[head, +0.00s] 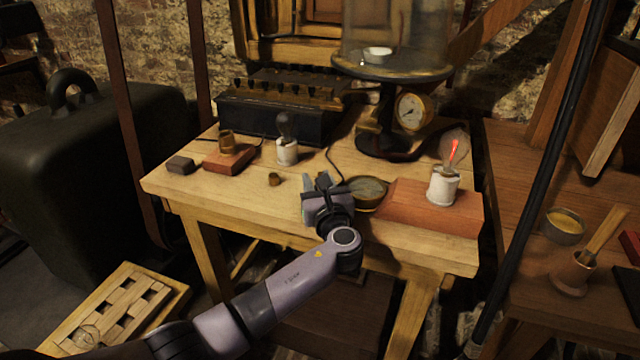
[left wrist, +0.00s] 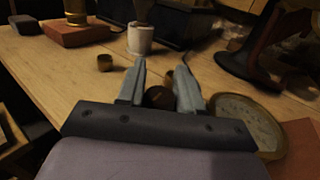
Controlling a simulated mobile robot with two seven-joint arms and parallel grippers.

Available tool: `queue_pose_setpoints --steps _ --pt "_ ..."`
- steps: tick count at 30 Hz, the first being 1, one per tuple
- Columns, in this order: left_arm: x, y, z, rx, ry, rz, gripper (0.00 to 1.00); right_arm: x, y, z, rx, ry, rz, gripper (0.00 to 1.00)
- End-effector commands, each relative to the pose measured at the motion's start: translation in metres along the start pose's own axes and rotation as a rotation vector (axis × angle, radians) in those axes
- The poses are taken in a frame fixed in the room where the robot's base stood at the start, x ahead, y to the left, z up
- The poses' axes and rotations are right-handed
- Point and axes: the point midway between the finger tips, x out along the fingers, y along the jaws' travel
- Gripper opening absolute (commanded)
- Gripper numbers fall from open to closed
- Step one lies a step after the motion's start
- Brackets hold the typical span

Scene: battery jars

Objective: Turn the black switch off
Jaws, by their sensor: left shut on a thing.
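My left gripper (head: 322,184) is low over the front middle of the wooden table, fingers pointing toward the back. In the left wrist view its two grey fingers (left wrist: 160,92) are closed on a small dark round knob (left wrist: 158,98), which looks like the black switch. Its base and setting are hidden by the gripper, so I cannot tell its position. On the right, a white socket (head: 443,188) on a red-brown board (head: 405,203) holds a part glowing red. Another white socket (head: 287,153) with a dark, unlit bulb stands behind the gripper. My right gripper is not in view.
A round brass dial (head: 368,190) sits close right of the gripper. A small brass cup (head: 274,180) is to its left. A black box (head: 285,112) and a gauge stand (head: 384,130) are at the back. The table's front left is clear.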

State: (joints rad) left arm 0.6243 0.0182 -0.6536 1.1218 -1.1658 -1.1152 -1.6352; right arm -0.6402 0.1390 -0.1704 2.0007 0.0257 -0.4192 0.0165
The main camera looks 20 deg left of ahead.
Motion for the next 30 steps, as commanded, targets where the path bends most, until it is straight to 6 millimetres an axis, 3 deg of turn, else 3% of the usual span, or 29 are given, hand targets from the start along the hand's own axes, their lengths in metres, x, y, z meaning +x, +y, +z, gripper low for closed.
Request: queue_pose_setpoints --steps 12,30 --pt "-0.0004 0.0036 -0.0016 0.001 0.000 0.216 0.05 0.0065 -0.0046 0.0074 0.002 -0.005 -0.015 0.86" --pt "-0.0003 0.0052 -0.0006 0.000 0.001 0.256 0.05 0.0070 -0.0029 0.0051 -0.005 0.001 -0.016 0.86"
